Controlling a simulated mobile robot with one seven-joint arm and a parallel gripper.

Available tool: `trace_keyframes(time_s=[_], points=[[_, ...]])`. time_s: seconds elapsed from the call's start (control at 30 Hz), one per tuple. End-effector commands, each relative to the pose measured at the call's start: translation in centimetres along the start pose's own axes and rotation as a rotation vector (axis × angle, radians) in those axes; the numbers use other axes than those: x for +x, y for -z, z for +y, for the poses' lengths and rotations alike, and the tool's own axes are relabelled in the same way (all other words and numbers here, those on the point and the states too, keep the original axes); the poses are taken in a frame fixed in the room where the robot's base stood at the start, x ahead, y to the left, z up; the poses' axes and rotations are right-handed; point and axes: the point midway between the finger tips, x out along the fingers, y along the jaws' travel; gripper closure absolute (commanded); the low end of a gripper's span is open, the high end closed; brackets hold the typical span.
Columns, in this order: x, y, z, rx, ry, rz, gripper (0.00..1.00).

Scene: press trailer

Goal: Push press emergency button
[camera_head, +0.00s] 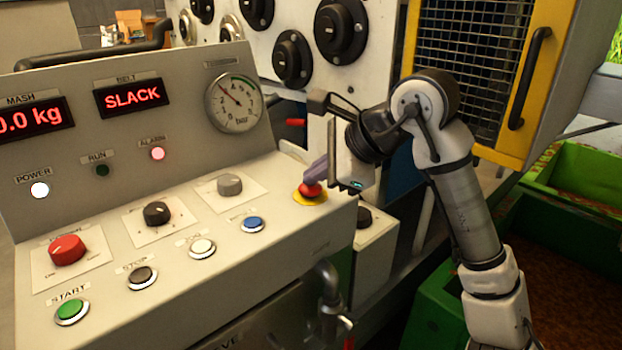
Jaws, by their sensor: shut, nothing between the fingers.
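The emergency button (310,189) is a red mushroom head on a yellow ring at the right end of the sloped control panel (240,290). My gripper (314,178) comes in from the right, shut and empty. Its purplish fingertips are at the top of the red button and hide part of it. They look to be touching it or very close; I cannot tell which. Whether the button is pressed down cannot be seen.
A red rotary knob (66,250), a green start button (72,311), a white button (202,248) and a blue button (253,224) sit on the panel. A pressure gauge (234,103) is on the upright face. A yellow-framed mesh guard (473,60) and green bins (580,185) stand at right.

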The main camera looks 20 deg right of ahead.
Motion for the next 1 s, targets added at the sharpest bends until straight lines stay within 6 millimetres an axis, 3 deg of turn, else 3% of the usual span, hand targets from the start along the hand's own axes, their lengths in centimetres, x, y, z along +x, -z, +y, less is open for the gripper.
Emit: trace_keyframes(time_s=[1.0], points=[[1.36,0.93,0.85,0.003,-0.015,0.004,1.0]])
